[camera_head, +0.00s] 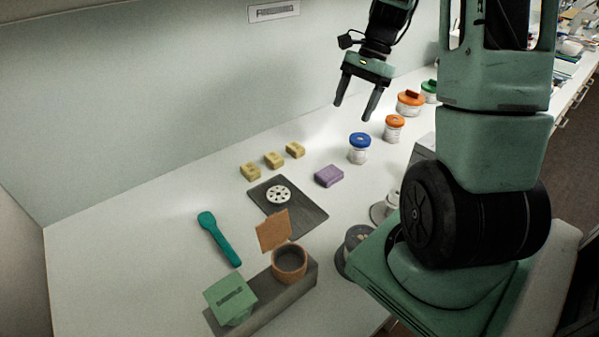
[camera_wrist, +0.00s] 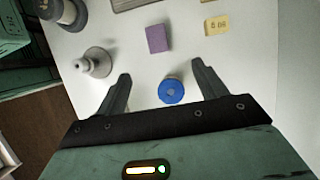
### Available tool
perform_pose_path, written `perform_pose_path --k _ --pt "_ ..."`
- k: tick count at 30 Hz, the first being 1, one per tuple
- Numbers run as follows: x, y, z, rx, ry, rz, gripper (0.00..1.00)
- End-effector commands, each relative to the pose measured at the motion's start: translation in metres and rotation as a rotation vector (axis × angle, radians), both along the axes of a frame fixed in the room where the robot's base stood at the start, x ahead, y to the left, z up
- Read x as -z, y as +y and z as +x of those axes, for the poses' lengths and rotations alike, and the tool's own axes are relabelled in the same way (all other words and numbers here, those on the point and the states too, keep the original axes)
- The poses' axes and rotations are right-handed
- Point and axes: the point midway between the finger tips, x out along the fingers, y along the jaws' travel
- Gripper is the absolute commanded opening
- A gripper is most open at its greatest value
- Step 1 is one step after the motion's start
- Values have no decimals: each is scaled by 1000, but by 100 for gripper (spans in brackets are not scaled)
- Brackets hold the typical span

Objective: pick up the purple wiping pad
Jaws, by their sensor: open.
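The purple wiping pad (camera_head: 328,176) is a small block lying flat on the white counter in the head view, between a dark tray and a blue-lidded jar. In the wrist view the pad (camera_wrist: 158,38) lies beyond my fingertips, near the top middle. My gripper (camera_head: 354,103) hangs above the counter, higher than the pad and toward the wall. Its two fingers are spread apart with nothing held between them. In the wrist view the open fingers of my gripper (camera_wrist: 160,72) frame the blue-lidded jar (camera_wrist: 171,90) below.
Yellow blocks (camera_head: 273,160) sit left of the pad. The dark tray (camera_head: 310,217) bears a white perforated disc (camera_head: 279,195). A teal spoon-like tool (camera_head: 219,238) lies further left. Orange-lidded jars (camera_head: 394,127) stand to the right. A grey stepped post (camera_wrist: 96,63) stands left in the wrist view.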

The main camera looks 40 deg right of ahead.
Motion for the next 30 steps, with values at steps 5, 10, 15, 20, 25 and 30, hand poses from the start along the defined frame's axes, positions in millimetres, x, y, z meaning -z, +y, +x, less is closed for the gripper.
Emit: perform_pose_path --k 5,10,15,20,25,30 --pt "28 12 -1 1 5 5 71" --pt "61 26 0 -1 6 5 71" --pt "91 38 0 -2 4 4 71" --pt "107 44 1 -3 1 2 71" --pt "117 47 0 -1 3 3 71" --pt "139 50 -5 -1 5 5 71"
